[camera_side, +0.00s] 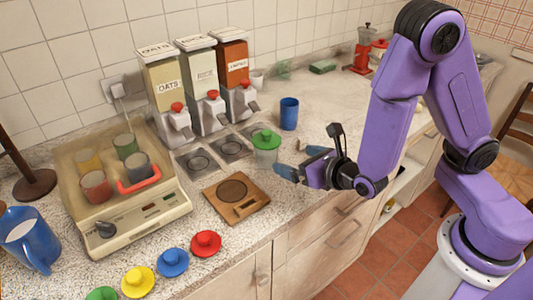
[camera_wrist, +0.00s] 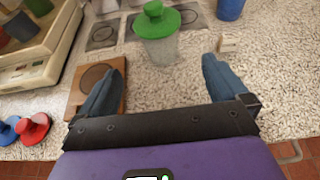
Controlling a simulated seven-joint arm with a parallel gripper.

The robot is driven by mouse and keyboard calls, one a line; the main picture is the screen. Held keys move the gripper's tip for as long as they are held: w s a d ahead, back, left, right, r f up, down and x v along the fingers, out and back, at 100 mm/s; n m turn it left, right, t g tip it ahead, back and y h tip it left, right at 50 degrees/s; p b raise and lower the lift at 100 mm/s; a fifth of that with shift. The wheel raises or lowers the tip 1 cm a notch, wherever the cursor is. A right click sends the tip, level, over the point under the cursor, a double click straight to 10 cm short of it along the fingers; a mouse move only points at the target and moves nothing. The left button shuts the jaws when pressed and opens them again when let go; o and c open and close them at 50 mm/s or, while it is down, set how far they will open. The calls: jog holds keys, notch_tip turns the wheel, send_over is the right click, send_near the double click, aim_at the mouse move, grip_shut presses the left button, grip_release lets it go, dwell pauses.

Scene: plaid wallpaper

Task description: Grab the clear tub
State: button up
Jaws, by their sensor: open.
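The clear tub (camera_side: 266,155) stands upright on the counter with a green knobbed lid (camera_side: 266,139) on it. My gripper (camera_side: 294,162) is just to its right in the side view, open, with its blue fingers pointing toward the tub. In the wrist view the tub (camera_wrist: 160,47) stands ahead of my open gripper (camera_wrist: 158,75), between the lines of the two fingers and beyond their tips. Nothing is between the fingers except bare counter. The tub and the fingers look apart.
A wooden board (camera_side: 236,197) with a round dark inset lies in front of the tub. A blue cup (camera_side: 289,113) stands behind it. Dispensers (camera_side: 208,85) line the wall. A cream appliance (camera_side: 122,195) and several coloured lids (camera_side: 173,262) are left.

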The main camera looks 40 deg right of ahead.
aim_at(275, 153)
jog(key=x, duration=0.8)
jog(key=shift+x, duration=2.75)
jog(key=shift+r, duration=0.15)
jog(key=shift+c, duration=0.3)
jog(key=c, duration=1)
